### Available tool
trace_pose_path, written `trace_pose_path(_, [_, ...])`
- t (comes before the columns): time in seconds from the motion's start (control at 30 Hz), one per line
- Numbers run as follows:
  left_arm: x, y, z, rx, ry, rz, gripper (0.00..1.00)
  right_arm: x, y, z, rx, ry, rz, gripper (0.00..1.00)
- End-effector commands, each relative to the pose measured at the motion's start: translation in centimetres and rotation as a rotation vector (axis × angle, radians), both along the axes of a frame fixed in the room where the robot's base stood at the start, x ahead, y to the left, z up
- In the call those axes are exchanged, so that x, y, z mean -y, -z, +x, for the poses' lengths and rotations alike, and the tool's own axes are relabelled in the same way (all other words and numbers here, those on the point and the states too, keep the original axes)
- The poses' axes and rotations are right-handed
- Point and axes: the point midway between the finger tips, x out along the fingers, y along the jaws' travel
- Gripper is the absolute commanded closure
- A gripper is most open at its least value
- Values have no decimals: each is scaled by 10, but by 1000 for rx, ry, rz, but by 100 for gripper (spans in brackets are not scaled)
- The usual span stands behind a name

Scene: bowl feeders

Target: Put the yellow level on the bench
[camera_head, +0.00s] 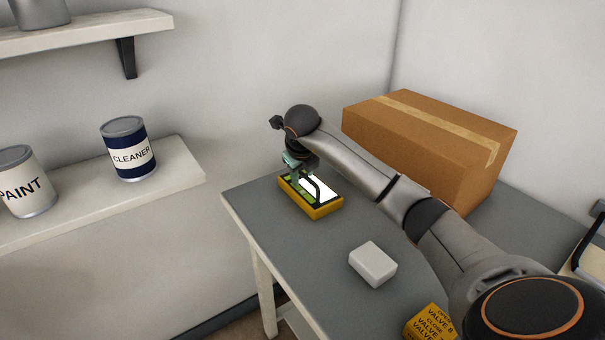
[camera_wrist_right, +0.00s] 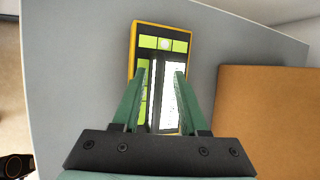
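The yellow level (camera_head: 323,210) lies on the grey bench (camera_head: 262,212) near its far left corner. It has a yellow edge, green windows and a white panel. In the right wrist view the level (camera_wrist_right: 163,28) is straight ahead, below the fingers. My right gripper (camera_head: 305,181) is over the level, pointing down. In the wrist view its green fingers (camera_wrist_right: 162,68) are apart, with the level's dark and white top showing between them. Whether they touch it I cannot tell. My left gripper is not in view.
A cardboard box (camera_head: 420,140) stands on the bench behind my right arm. A white block (camera_head: 373,264) and a yellow valve-labelled box (camera_head: 430,322) are nearer. A shelf at the left holds a cleaner can (camera_head: 128,150) and a paint can (camera_head: 25,183).

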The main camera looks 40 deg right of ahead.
Motion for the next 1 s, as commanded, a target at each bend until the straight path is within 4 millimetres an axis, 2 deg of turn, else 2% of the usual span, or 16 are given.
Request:
trace_pose_path(0.23, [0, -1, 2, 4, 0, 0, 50, 0, -2, 0, 1, 0, 0, 57])
trace_pose_path(0.33, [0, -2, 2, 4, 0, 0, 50, -2, -9, -2, 3, -1, -1, 57])
trace_pose_path(0.8, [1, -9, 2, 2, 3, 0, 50, -30, -89, -34, 4, -1, -1, 57])
trace_pose_path(1.0, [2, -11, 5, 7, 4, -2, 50, -36, -105, -41, 1, 0, 0, 57])
